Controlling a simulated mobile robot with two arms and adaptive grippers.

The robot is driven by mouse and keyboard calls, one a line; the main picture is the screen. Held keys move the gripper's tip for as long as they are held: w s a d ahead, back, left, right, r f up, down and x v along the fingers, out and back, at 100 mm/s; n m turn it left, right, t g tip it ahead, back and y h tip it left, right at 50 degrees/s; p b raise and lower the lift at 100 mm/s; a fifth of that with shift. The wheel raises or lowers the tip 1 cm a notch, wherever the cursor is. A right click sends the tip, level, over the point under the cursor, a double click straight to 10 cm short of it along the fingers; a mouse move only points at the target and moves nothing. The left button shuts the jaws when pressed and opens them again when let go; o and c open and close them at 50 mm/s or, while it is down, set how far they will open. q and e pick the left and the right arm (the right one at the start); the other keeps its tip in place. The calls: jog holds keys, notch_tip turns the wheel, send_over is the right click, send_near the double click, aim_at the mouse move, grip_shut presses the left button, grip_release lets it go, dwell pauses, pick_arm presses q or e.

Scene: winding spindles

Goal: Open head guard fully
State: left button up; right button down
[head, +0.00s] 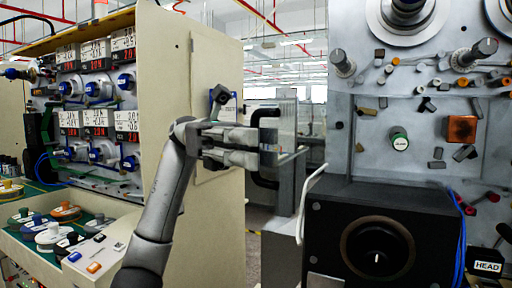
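The head guard (290,125) shows as a narrow, partly see-through panel seen nearly edge-on, left of the grey head panel (385,150). A black bracket-shaped handle (266,180) stands on its left side. My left gripper (262,147) comes in from the left with its fingers pointing right, and its tips reach the handle's upright bar. The tips overlap the dark handle, so I cannot tell whether they are closed around it. The guard's far edge and hinge are hard to make out. My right gripper is not in view.
A black box with a round dial (379,249) stands below the head panel, beside a pale bent rod (304,205) and blue cables (460,240). A cream cabinet wall (215,90) stands close behind my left arm. Spools (53,235) lie at lower left.

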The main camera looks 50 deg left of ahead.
pick_arm(q)
jog(key=shift+a, duration=0.15)
jog(key=w+a, duration=0.1)
jog(key=a, duration=1.1)
jog(key=shift+w, duration=0.15)
